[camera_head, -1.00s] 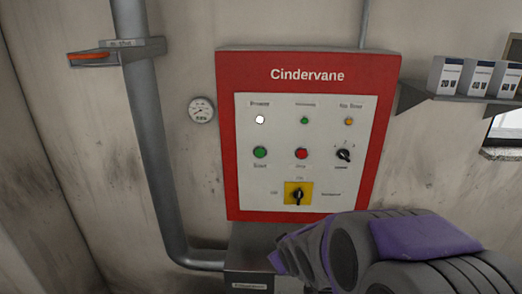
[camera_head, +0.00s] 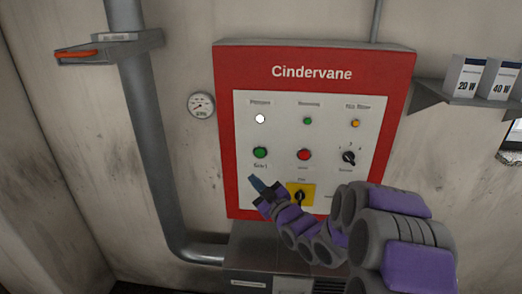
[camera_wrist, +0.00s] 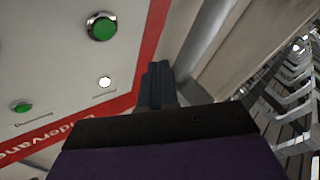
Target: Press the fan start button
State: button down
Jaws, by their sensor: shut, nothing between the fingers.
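The red-framed Cindervane panel (camera_head: 314,60) hangs on the wall. A green button (camera_head: 260,152) sits at the left of its white face, with a label below that seems to read "Start". A red button (camera_head: 304,154) is to its right. The green button also shows large at the upper left of the wrist view (camera_wrist: 102,26). My gripper (camera_head: 256,183) is shut and empty, its tips just below the green button in the head view. In the wrist view the fingers (camera_wrist: 158,84) point toward the panel's red edge, apart from the button. I cannot tell the gap to the panel.
A yellow-plated rotary switch (camera_head: 300,195) and a black selector knob (camera_head: 348,158) are on the panel. A white lamp (camera_head: 260,119) is above the green button. A grey pipe (camera_head: 150,130) and a gauge (camera_head: 201,105) are to the left. A shelf with boxes (camera_head: 466,78) is at right.

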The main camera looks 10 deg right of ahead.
jog(key=shift+d+r+t+y, duration=0.5)
jog(key=shift+d+r+t, duration=0.2)
jog(key=shift+r, duration=0.05)
jog(key=p, duration=0.4)
send_near(260, 152)
jog(key=shift+w+a+r, duration=0.35)
jog(key=shift+w+a, duration=0.35)
jog(key=shift+a, duration=0.1)
jog(key=shift+w+a+r, duration=0.3)
jog(key=shift+w+a, duration=0.4)
jog(key=shift+a, duration=0.1)
jog(key=shift+w+a+r, duration=0.35)
jog(key=shift+w+a, duration=0.35)
jog(key=shift+a, duration=0.05)
jog(key=shift+d, duration=0.15)
jog(key=shift+w+d+r, duration=0.1)
jog(key=shift+w, duration=0.25)
jog(key=shift+w+d, duration=0.15)
jog(key=shift+w, duration=0.25)
dwell(0.3)
jog(key=shift+s, duration=0.15)
jog(key=shift+s+a+b, duration=0.3)
jog(key=shift+s+b, duration=0.3)
jog(key=shift+s, duration=0.05)
